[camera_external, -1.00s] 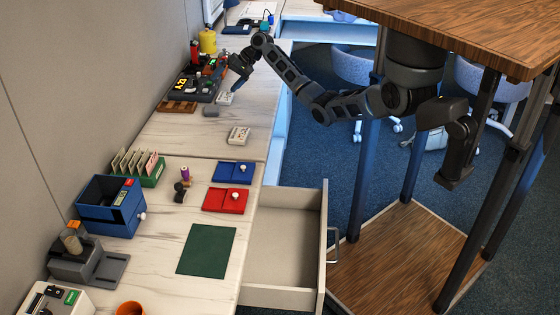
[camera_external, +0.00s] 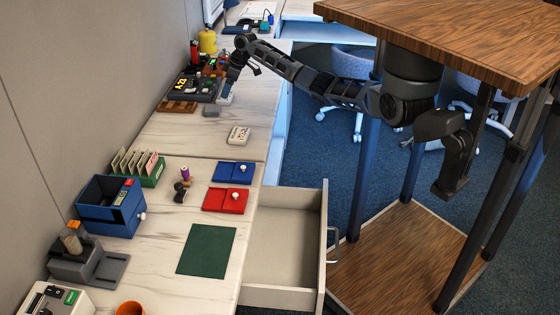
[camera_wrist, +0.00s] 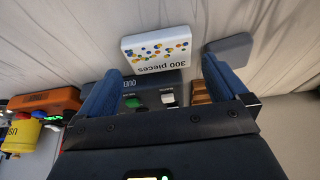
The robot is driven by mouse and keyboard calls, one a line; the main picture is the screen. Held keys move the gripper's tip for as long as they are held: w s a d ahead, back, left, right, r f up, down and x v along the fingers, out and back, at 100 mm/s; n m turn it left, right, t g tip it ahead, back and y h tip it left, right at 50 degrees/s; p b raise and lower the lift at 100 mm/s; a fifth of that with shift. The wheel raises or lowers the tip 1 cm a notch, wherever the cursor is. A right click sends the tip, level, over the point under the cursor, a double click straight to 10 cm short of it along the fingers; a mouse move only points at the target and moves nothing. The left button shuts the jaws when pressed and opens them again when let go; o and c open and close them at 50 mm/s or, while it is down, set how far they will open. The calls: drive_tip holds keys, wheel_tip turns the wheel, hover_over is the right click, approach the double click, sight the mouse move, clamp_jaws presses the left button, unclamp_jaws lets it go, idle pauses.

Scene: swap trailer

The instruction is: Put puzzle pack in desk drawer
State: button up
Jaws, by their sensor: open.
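The puzzle pack, a small white box with coloured dots and "300 pieces" on it (camera_wrist: 157,52), lies on the desk top. In the wrist view it sits just beyond and between the two blue fingers of my gripper (camera_wrist: 160,88). My gripper is open and empty. In the external view my gripper (camera_external: 228,85) hangs low over the far part of the desk and partly hides the pack (camera_external: 224,99). I cannot tell whether the fingers touch it. The desk drawer (camera_external: 322,255) at the front right is pulled out, and its visible inside is empty.
A grey block (camera_wrist: 230,50) lies close beside the pack. A dark tray of gadgets (camera_external: 186,88) and a brown tray (camera_external: 177,107) stand near it. Another white box (camera_external: 239,135), blue (camera_external: 232,172) and red (camera_external: 226,200) cases and a green mat (camera_external: 207,251) lie nearer.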

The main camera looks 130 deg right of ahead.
drive_tip(key=shift+b+x, duration=0.4)
drive_tip(key=shift+x, duration=1.55)
drive_tip(key=shift+c, duration=0.4)
drive_tip(key=c, duration=0.8)
drive_tip(key=shift+r, duration=0.1)
drive_tip(key=shift+r, duration=0.6)
wheel_tip(320, 180, up, 3)
drive_tip(key=shift+f+p, duration=0.1)
drive_tip(key=shift+p, duration=0.55)
drive_tip(key=s+r, duration=0.2)
drive_tip(key=s, duration=0.2)
drive_tip(key=s+r+p, duration=0.1)
drive_tip(key=s+r, duration=0.1)
drive_tip(key=s, duration=0.1)
drive_tip(key=s+a+r, duration=0.1)
drive_tip(key=s+r, duration=0.1)
drive_tip(key=s, duration=0.2)
drive_tip(key=shift+s+r+p, duration=0.35)
drive_tip(key=shift+r+p, duration=0.05)
